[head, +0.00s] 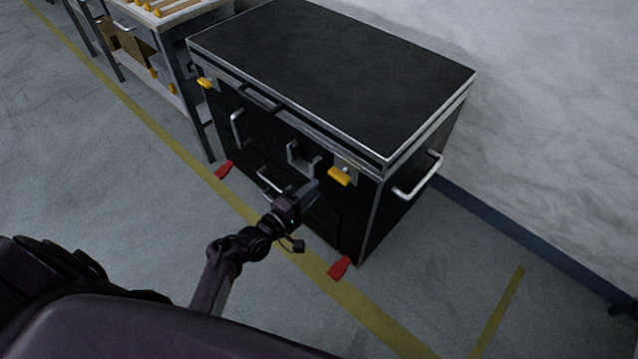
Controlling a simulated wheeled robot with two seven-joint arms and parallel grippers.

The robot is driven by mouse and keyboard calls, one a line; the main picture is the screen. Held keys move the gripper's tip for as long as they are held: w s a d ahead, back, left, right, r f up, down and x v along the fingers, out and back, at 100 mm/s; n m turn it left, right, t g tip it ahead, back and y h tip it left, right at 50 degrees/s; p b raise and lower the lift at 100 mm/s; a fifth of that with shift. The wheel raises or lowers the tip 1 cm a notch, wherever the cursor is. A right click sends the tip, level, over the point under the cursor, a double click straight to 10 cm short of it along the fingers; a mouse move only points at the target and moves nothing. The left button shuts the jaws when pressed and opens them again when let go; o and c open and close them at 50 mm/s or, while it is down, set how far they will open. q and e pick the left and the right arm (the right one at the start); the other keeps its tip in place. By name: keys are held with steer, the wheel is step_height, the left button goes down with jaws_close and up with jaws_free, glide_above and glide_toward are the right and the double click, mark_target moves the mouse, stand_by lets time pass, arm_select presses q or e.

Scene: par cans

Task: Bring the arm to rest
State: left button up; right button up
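My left gripper (308,191) is in the head view, in front of the near long side of a large black case (345,215). Its arm comes up from the lower left. The fingertips lie over the case front in the picture, close to a metal bracket (300,158); I cannot tell whether they touch anything. The fingers are small and dark, so their opening is unclear. The black lid (330,75) with its metal rim lies closed on the case. My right gripper is not in view.
Yellow latches (340,176) sit on the case front, and red pedals (340,267) stick out at its foot. A silver handle (418,177) is on the right end. A workbench (180,35) stands at the upper left. A wall is behind; the floor at left is clear.

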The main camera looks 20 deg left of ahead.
arm_select(q)
steer(key=shift+s, duration=0.1)
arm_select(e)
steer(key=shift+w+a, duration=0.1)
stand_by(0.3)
